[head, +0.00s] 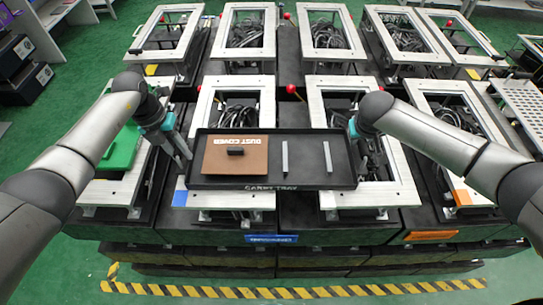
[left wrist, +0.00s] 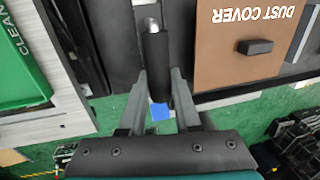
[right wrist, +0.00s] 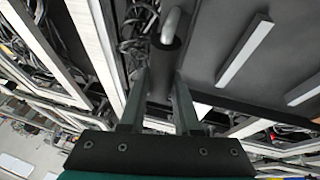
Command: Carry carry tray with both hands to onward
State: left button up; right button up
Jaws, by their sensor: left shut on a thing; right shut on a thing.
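The carry tray (head: 306,157) is black and shallow, with lettering on its front wall, and looks about level above the frames. It holds a brown dust cover (head: 222,160) with a black knob on the left and two grey bars (head: 285,157) (head: 328,157) on the right. My left gripper (head: 187,152) is shut on the tray's left handle, a dark cylinder (left wrist: 155,60) between the fingers in the left wrist view. My right gripper (head: 354,128) is shut on the right handle, a dark cylinder (right wrist: 164,62) in the right wrist view.
Rows of pale metal frames (head: 455,95) with dark cables inside stand on black bases below and behind the tray. A green panel (head: 122,150) lies at left. Red balls (head: 291,89) stand up behind the tray. Yellow-black tape (head: 300,292) marks the floor in front.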

pick_arm(q)
grip_shut()
jog(key=shift+w+r, duration=0.1)
dwell(0.9)
